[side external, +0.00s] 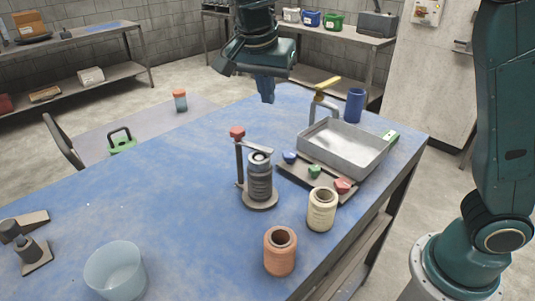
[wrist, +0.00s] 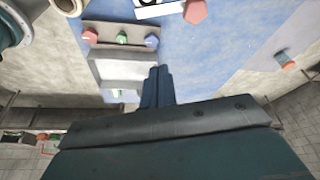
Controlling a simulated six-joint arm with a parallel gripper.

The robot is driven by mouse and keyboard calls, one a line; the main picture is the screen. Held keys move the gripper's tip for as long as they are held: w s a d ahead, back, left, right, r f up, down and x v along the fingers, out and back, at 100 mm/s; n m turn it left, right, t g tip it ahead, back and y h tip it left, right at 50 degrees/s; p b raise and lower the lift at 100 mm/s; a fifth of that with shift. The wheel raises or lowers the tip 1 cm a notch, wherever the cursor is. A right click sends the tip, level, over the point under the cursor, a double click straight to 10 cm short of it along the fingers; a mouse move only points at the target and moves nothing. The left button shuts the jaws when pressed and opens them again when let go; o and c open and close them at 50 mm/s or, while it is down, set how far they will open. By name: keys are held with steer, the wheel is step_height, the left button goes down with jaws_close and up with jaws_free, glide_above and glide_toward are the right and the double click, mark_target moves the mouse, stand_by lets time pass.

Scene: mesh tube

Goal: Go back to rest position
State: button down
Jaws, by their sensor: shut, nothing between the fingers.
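My gripper (side external: 266,90) hangs above the far part of the blue table (side external: 165,185), pointing down, with nothing held. Its dark blue fingers are together in the wrist view (wrist: 158,85). It is apart from every object, above and behind the dark cylinder on a stand (side external: 260,178) with a red knob (side external: 237,132). The same red knob shows at the top of the wrist view (wrist: 195,11). The metal tray (side external: 345,147) is to the right of my gripper.
A panel (side external: 315,175) with blue, green and red knobs lies before the tray. A cream spool (side external: 321,209), an orange spool (side external: 280,251) and a clear bowl (side external: 115,270) stand nearer the front. A blue cylinder (side external: 355,105) stands behind the tray. The table's left middle is clear.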

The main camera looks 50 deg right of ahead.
steer(key=s+d+r+n+t+y, duration=0.1)
steer(key=s+d+r+n+t, duration=0.15)
steer(key=s+d+n, duration=0.55)
steer(key=s+d+f+n+t+y, duration=0.1)
steer(key=s+f+n, duration=0.4)
steer(key=s, duration=1.1)
steer(key=shift+n+t+y, duration=0.3)
steer(key=shift+t+y, duration=0.05)
steer(key=shift+y, duration=0.45)
steer(key=shift+f, duration=0.1)
